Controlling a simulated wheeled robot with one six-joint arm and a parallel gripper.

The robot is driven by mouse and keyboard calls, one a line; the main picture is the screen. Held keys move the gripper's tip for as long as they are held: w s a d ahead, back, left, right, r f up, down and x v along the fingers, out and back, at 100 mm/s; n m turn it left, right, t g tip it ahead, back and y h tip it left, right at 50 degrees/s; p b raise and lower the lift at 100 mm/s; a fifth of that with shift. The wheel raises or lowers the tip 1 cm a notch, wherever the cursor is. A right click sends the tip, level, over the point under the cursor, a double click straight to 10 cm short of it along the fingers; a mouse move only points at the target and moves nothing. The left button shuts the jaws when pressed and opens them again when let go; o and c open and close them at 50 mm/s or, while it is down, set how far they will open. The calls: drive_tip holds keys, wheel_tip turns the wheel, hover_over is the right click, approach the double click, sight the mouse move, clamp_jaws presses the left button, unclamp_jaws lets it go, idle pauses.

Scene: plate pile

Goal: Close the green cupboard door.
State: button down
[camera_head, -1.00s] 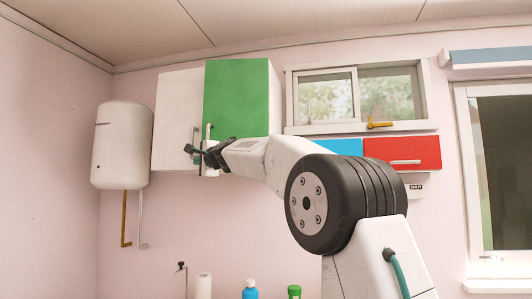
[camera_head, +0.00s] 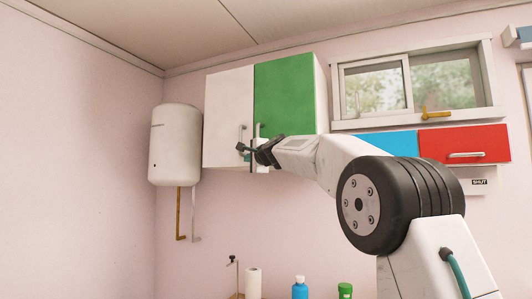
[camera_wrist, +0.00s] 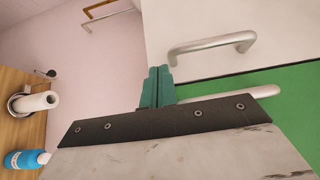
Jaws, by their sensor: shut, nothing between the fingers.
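The green cupboard door (camera_head: 284,92) is on the wall cupboard, to the right of the white door (camera_head: 229,105). It looks flat against the cupboard front and level with the white door, with no clear gap. Its pale handle (camera_head: 258,131) shows near its lower left corner. In the wrist view, the green door (camera_wrist: 295,110) lies at the right, with its handle (camera_wrist: 265,91) partly hidden behind my gripper's dark plate. My gripper (camera_head: 243,149) is shut and empty at the doors' lower edge, by the handles. Its teal fingers (camera_wrist: 157,85) are together. I cannot tell whether they touch a door.
The white door's handle (camera_wrist: 212,46) is close to my fingers. A white water heater (camera_head: 175,145) hangs to the left. Blue (camera_head: 388,142) and red (camera_head: 464,145) cabinets are to the right, below a window (camera_head: 415,85). Bottles and a paper roll (camera_head: 253,283) stand below.

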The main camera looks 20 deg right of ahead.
drive_tip(key=s+a, duration=0.9)
drive_tip(key=a, duration=0.1)
drive_tip(key=shift+s+a, duration=0.15)
drive_tip(key=shift+s, duration=0.05)
drive_tip(key=s+a+f+n+g+y, duration=0.1)
drive_tip(key=s+f+n+g, duration=0.4)
drive_tip(key=f, duration=0.6)
drive_tip(key=s+f+n+g, duration=0.3)
drive_tip(key=s+f+n, duration=0.3)
drive_tip(key=f, duration=0.5)
drive_tip(key=s+d+f+n+g+h, duration=0.1)
drive_tip(key=s+d+f+n+g, duration=0.1)
drive_tip(key=s+f, duration=0.5)
drive_tip(key=s+d+f+n+g+h, duration=0.1)
drive_tip(key=s+f+g, duration=0.3)
drive_tip(key=s, duration=1.6)
drive_tip(key=s+d+f+n+g, duration=0.2)
drive_tip(key=s+f, duration=0.7)
drive_tip(key=s, duration=0.5)
drive_tip(key=shift+s+d+f+n+g+h, duration=0.2)
drive_tip(key=shift+d+f+n+g+h, duration=0.2)
drive_tip(key=shift+d, duration=0.05)
